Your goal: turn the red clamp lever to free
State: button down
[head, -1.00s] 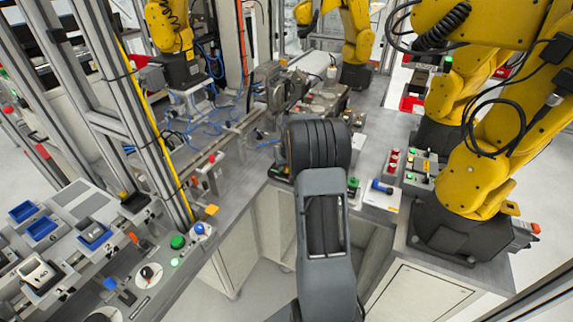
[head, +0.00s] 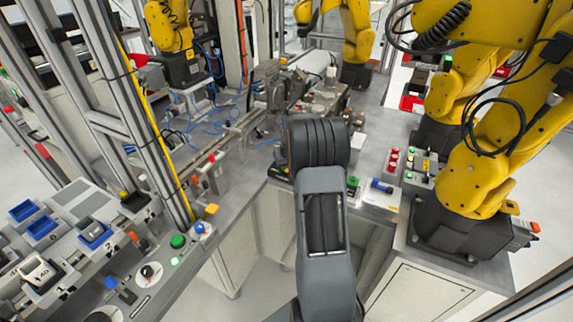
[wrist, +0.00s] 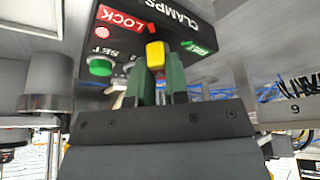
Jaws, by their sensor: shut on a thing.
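In the wrist view a black control box (wrist: 218,28) carries the word CLAMPS, a red LOCK label (wrist: 122,18) and a green label (wrist: 198,47). The lower part of the lever is hidden by the fingers. In the head view my arm hides the gripper and the box.
A green button (wrist: 100,66) and a red round spot (wrist: 102,32) sit on the box close to my fingers. A grey cylinder (wrist: 47,83) stands at the left.

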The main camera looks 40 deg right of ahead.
jog(key=shift+m, duration=0.3)
jog(key=shift+m+h, duration=0.4)
jog(key=shift+m, duration=0.2)
jog(key=m+b, duration=0.1)
jog(key=m+h+b, duration=0.1)
jog(key=shift+w+a+f+m+g, duration=0.1)
jog(key=shift+f+m+g, duration=0.1)
jog(key=shift+m+g, duration=0.1)
jog(key=m+g+b, duration=0.1)
jog(key=m+b, duration=0.1)
jog(key=m+h+b, duration=0.1)
jog(key=m+b, duration=0.2)
jog(key=shift+m+g, duration=0.3)
jog(key=shift+g, duration=0.1)
jog(key=m+b, duration=0.1)
jog(key=m+g, duration=0.1)
jog(key=m, duration=0.1)
jog(key=shift+w+r+m+h+b, duration=0.1)
jog(key=shift+r+m+h+b, duration=0.1)
jog(key=shift+m+h+b, duration=0.15)
jog(key=shift+m+g, duration=1)
jog(key=shift+m, duration=1.05)
jog(key=c, duration=1.1)
grip_release()
